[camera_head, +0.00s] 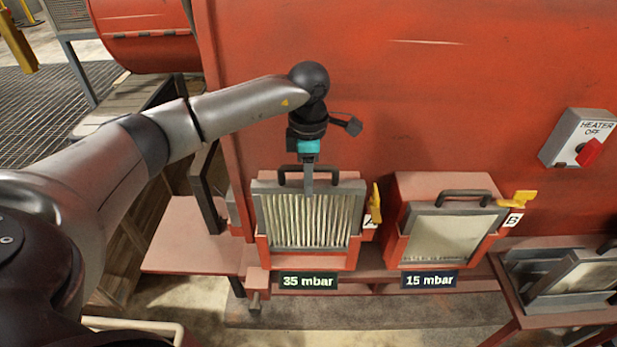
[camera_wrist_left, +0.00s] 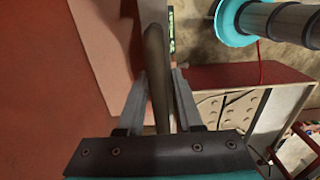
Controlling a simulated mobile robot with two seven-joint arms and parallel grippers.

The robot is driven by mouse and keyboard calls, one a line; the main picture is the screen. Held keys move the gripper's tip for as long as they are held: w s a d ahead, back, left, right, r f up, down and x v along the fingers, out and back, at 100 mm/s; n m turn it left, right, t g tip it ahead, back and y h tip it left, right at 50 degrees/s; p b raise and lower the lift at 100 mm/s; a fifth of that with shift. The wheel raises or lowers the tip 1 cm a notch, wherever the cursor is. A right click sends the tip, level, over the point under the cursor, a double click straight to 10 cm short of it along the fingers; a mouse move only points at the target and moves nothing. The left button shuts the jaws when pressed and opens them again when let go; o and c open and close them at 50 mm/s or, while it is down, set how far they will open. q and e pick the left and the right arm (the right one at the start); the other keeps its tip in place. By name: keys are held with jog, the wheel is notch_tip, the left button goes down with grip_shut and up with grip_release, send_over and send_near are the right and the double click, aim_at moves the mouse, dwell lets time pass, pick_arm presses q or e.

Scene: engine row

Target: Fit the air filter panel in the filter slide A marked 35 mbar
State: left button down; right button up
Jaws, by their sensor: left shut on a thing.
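The air filter panel (camera_head: 308,220) has pale pleats, a grey frame and a dark top handle (camera_head: 292,178). It stands upright at filter slide A (camera_head: 263,253), above the 35 mbar label (camera_head: 308,282). The slide's red lower edge shows below it; I cannot tell whether it is fully seated. My left gripper (camera_head: 308,183) comes from above and is shut on the handle. In the left wrist view the handle bar (camera_wrist_left: 156,75) lies between the fingers (camera_wrist_left: 156,105). A yellow latch (camera_head: 375,203) stands upright at the slide's right side. My right gripper is not in view.
Slide B (camera_head: 395,245), marked 15 mbar (camera_head: 430,280), holds another panel (camera_head: 438,238); its yellow latch (camera_head: 518,199) lies sideways. A red rack (camera_head: 535,321) at lower right holds a framed panel (camera_head: 585,277). A heater switch box (camera_head: 575,135) is on the red wall. A red shelf (camera_head: 190,250) is at left.

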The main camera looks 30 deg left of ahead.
aim_at(308, 200)
pick_arm(q)
notch_tip(308, 200, down, 6)
jog(key=b, duration=0.4)
jog(key=shift+b, duration=0.35)
dwell(1.5)
jog(key=shift+c, duration=2.4)
grip_release()
jog(key=shift+f, duration=0.1)
jog(key=shift+s, duration=0.1)
notch_tip(308, 200, up, 15)
jog(key=shift+r, duration=0.2)
